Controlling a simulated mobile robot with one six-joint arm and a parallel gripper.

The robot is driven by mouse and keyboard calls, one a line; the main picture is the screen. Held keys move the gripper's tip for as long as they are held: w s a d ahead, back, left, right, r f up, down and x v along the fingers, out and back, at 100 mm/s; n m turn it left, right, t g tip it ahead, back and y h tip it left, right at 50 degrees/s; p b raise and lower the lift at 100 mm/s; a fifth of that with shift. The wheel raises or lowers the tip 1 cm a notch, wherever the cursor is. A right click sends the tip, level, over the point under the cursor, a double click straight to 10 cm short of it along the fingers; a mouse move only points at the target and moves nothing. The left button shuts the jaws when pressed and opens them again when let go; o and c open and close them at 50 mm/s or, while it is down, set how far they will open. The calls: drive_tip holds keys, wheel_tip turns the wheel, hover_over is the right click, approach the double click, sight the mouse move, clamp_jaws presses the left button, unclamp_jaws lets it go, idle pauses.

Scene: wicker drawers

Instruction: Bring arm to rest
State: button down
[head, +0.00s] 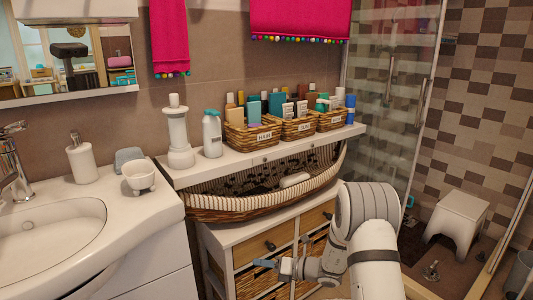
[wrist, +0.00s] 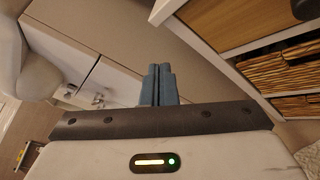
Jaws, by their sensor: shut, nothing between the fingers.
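My gripper (head: 265,263) is at the lower middle of the head view, in front of the wooden drawer front of the cabinet. Its blue-grey fingers point left. In the wrist view my gripper (wrist: 158,84) shows its two fingers pressed together with nothing between them. My white arm bends down from a large grey-banded joint at the lower right of the head view. The gripper looks apart from the cabinet, though the exact gap cannot be told.
The cabinet (head: 223,245) has wooden and wicker drawers; a long basket (head: 210,205) sits on it. Above, a shelf (head: 190,176) holds labelled wicker baskets and bottles. A washbasin (head: 50,230) stands left. A white stool (head: 458,215) is in the shower at right.

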drive_tip(key=s+d+r+n+g+h+p, duration=0.1)
drive_tip(key=s+r+n+g+h+p, duration=0.2)
drive_tip(key=s+r+n+p, duration=0.55)
drive_tip(key=s+d+r+n+g+h+p, duration=0.1)
drive_tip(key=s+r+n+g+h+p, duration=0.2)
drive_tip(key=s+r+n, duration=0.95)
drive_tip(key=s+d+r+n+t+h+p, duration=0.1)
drive_tip(key=s+d+r+n+h+p, duration=0.2)
drive_tip(key=r, duration=0.4)
drive_tip(key=s+d+r+n+t+h+p, duration=0.1)
drive_tip(key=s+d+r+n+h+p, duration=0.2)
drive_tip(key=s+d+r+n+p, duration=0.1)
drive_tip(key=s+d+r+n+t+h+p, duration=0.1)
drive_tip(key=s+d+r+n+h+p, duration=0.2)
drive_tip(key=d+r, duration=0.4)
drive_tip(key=p+v, duration=0.2)
drive_tip(key=v, duration=0.1)
drive_tip(key=shift+s, duration=0.15)
drive_tip(key=shift+r, duration=0.1)
